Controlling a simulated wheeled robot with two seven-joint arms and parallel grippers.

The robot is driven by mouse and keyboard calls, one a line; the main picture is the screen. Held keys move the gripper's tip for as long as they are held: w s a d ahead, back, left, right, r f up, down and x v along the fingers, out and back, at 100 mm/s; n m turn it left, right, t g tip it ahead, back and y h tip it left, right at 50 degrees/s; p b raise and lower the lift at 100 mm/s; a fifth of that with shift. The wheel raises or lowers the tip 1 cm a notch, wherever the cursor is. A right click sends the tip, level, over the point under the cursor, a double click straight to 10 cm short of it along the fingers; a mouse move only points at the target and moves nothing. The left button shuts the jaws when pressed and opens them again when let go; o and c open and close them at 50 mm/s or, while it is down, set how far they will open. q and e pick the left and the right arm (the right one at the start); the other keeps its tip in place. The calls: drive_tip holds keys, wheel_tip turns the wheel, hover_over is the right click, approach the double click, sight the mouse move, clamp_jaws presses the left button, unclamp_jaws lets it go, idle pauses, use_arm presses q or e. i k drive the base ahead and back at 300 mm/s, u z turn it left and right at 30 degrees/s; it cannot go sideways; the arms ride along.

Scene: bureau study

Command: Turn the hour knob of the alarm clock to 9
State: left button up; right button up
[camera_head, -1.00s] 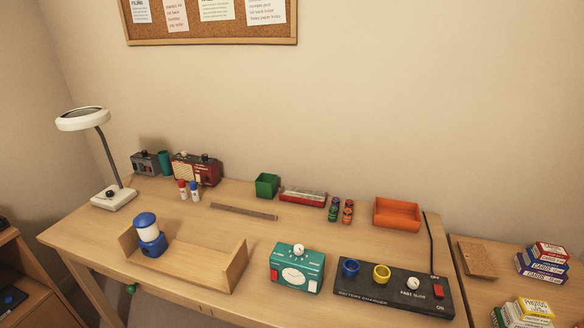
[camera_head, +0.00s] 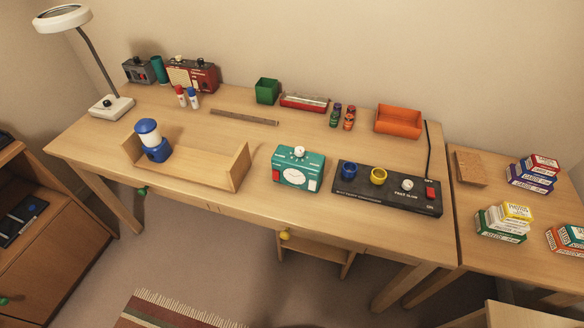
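The alarm clock (camera_head: 297,171) is a teal box near the front edge of the desk, right of its middle. The knob's setting is too small to read. Neither of my grippers is in view.
A black charger panel (camera_head: 388,204) with blue and yellow cups stands right of the clock. A wooden tray (camera_head: 200,171) with a blue lantern (camera_head: 152,140) is to its left. The desk (camera_head: 250,142) is clear behind the clock. Card boxes (camera_head: 502,222) lie on the right table.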

sight(299, 151)
drive_tip(key=k, duration=0.5)
drive_tip(key=z, duration=1.3)
drive_tip(key=i, duration=0.2)
drive_tip(key=u, duration=0.1)
